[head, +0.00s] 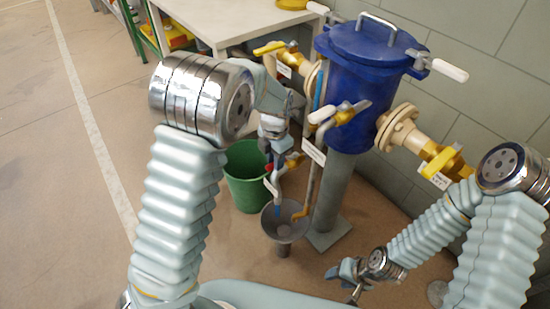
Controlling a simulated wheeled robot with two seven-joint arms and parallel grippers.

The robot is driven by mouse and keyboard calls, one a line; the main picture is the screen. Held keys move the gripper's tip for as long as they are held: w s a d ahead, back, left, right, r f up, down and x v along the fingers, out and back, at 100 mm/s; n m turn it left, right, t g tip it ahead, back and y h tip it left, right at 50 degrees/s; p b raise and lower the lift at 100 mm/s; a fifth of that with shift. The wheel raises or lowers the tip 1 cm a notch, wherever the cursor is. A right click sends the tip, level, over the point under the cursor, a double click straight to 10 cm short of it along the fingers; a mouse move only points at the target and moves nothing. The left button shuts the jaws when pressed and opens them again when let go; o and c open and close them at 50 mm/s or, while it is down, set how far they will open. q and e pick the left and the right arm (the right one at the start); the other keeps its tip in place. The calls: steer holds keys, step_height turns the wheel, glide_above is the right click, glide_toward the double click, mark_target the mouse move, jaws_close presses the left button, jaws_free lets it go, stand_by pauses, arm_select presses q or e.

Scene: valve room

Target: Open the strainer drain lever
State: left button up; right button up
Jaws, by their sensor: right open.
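The strainer is a blue vessel (352,75) with a clamped lid on a grey post. I cannot tell for certain which is the drain lever; the labels are unreadable. My left gripper points down above the funnel, beside the pipe; its jaw opening is unclear. My right gripper (342,284) is open and empty, low over the floor, right of the funnel.
A green bucket (246,178) stands behind the funnel. Yellow-handled valves sit on the left pipe (270,47) and right pipe (440,160). A white-topped table (215,18) stands at the back. A tiled wall (490,85) closes the right; floor at left is clear.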

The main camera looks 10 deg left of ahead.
arm_select(q)
steer(key=o, duration=0.4)
step_height(320, 180, up, 14)
steer(key=shift+f+p, duration=0.1)
steer(key=shift+p, duration=0.4)
